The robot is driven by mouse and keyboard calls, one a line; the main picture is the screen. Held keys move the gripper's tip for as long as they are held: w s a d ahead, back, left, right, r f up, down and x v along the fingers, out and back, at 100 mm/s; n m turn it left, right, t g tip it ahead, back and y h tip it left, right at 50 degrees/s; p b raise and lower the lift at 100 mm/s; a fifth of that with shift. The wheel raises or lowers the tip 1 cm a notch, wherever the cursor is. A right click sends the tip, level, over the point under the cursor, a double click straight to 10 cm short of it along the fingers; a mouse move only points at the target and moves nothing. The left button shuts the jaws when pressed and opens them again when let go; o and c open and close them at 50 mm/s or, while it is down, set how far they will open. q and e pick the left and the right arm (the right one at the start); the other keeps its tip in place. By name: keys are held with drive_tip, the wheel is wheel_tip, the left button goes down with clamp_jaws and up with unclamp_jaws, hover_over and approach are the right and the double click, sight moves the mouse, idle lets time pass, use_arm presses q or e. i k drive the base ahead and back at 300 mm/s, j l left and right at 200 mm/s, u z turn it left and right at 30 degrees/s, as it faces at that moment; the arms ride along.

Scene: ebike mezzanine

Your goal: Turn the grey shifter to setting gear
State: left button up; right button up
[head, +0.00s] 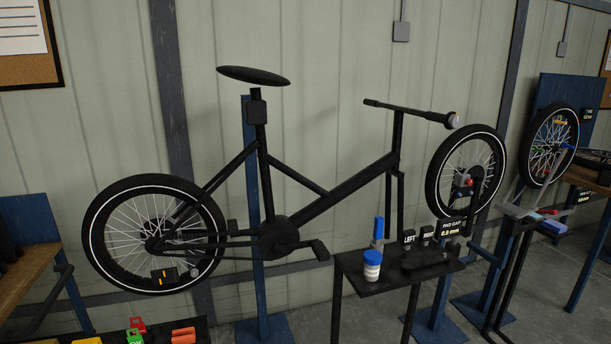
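A black bicycle (326,198) stands in the middle of the head view, held against a blue post, with its rear wheel at left. Its black handlebar (410,110) runs toward the right. A small grey part (452,120) sits at the handlebar's right end and looks like the grey shifter. Its setting and any gear marks are too small to read. Neither of my grippers shows in this view.
A small black table (385,283) stands below the handlebar with a blue-capped white jar (372,265), LEFT and RIGHT labels, and a PAD GAP display (451,230). A separate wheel (466,171) hangs behind it. Coloured items lie at the bottom left.

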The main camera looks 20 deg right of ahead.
sight(454, 121)
drive_tip(key=z, duration=1.4)
